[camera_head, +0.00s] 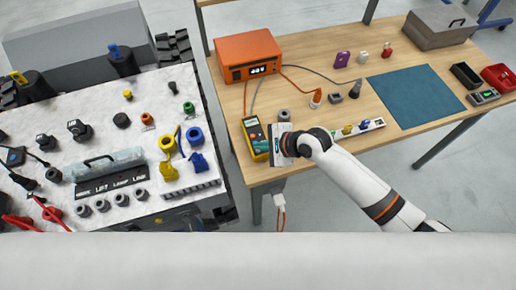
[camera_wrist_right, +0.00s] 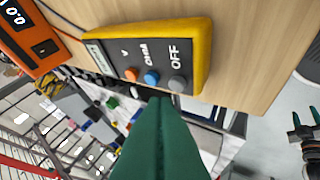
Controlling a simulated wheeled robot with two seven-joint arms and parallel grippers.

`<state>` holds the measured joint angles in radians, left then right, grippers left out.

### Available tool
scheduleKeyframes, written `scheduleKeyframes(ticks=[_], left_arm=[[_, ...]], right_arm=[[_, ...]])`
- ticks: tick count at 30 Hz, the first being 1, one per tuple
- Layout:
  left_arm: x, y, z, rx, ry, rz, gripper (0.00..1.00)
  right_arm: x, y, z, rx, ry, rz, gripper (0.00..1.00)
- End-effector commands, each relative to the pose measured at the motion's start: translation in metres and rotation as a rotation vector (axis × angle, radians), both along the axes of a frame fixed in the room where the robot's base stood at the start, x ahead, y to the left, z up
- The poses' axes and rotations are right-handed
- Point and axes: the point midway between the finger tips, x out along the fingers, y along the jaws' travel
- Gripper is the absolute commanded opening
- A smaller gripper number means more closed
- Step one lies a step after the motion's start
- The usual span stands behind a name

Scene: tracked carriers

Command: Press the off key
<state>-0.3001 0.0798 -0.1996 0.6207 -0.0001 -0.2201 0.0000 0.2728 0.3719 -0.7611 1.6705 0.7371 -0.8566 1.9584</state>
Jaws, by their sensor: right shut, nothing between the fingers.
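A yellow-edged meter (camera_head: 255,139) lies near the left edge of the wooden table, partly hidden behind my right wrist in the head view. In the right wrist view, the meter (camera_wrist_right: 205,52) has a dark face with an orange key, a blue key and a grey off key (camera_wrist_right: 177,83) beside the word OFF. My right gripper (camera_wrist_right: 162,101) is shut and empty, its green fingertips just below the off key in the picture. I cannot tell whether they touch it. At the right edge of that view is a dark two-pronged part with green tips, apparently my left gripper (camera_wrist_right: 306,117); its opening is unclear.
An orange power supply (camera_head: 249,56) with cables stands behind the meter. A white strip with colored parts (camera_head: 360,130) and a teal mat (camera_head: 415,96) lie to the right. A tracked carrier (camera_head: 110,150) stands left of the table across a gap.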

Motion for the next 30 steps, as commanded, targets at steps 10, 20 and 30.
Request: scheduleKeyframes(ticks=[10, 20, 30], left_arm=[[-0.0002, -0.0004, 0.0000, -0.001, 0.000, 0.000, 0.43], [-0.0002, -0.0005, 0.0000, -0.001, 0.000, -0.001, 0.43], [-0.0004, -0.0005, 0.0038, -0.001, 0.001, -0.001, 0.43]], right_arm=[[0.0000, 0.0000, 0.0000, 0.000, 0.000, 0.000, 0.00], [0.0000, 0.0000, 0.0000, 0.000, 0.000, 0.000, 0.00], [-0.0001, 0.0003, -0.0075, 0.000, 0.001, -0.001, 0.00]])
